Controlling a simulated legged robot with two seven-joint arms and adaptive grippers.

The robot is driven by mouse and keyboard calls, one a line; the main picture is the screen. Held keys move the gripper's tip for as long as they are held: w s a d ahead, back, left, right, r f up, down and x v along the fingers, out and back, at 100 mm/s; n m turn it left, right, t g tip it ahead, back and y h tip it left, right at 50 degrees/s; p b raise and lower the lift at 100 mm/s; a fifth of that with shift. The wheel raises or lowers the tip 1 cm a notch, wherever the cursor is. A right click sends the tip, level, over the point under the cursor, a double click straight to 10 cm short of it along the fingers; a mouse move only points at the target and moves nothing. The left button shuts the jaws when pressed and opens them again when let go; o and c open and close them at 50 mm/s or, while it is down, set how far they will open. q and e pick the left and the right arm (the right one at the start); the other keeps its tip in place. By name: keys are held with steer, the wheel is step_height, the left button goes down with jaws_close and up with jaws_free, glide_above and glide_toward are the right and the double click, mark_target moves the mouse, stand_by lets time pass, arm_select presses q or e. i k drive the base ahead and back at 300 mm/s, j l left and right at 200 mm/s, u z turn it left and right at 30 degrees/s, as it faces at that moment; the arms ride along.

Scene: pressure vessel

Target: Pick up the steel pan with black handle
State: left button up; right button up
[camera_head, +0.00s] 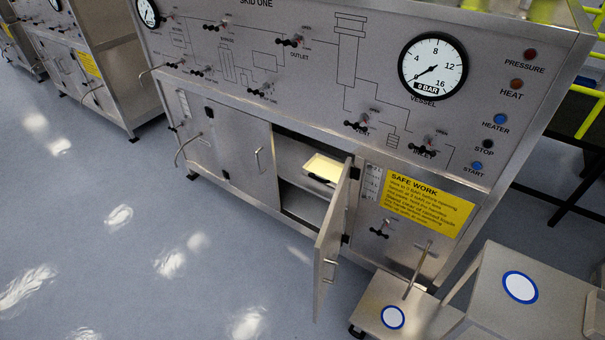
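A shallow rectangular pan (324,167) with a pale, bright inside sits on the upper shelf of the open cabinet bay. A small dark part, which looks like its black handle, shows at its front edge. The pan's right end is close to the open door in the picture, and its far side is in shadow. Neither of my grippers shows in this view.
The cabinet door (331,240) stands open toward me, right of the bay. The neighbouring door (243,157) is shut. A low platform (370,304) and a higher one (482,289), each with a blue-ringed disc, stand at lower right. The floor (130,240) is clear at left.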

mark_target(326, 171)
steer(key=i+j+u, duration=0.3)
steer(key=i+j, duration=0.15)
steer(key=j, duration=0.15)
steer(key=i+j+u, duration=0.3)
steer(key=i+j, duration=0.2)
steer(key=i+z, duration=0.4)
steer(key=i+j+z, duration=0.4)
steer(key=i+l, duration=0.1)
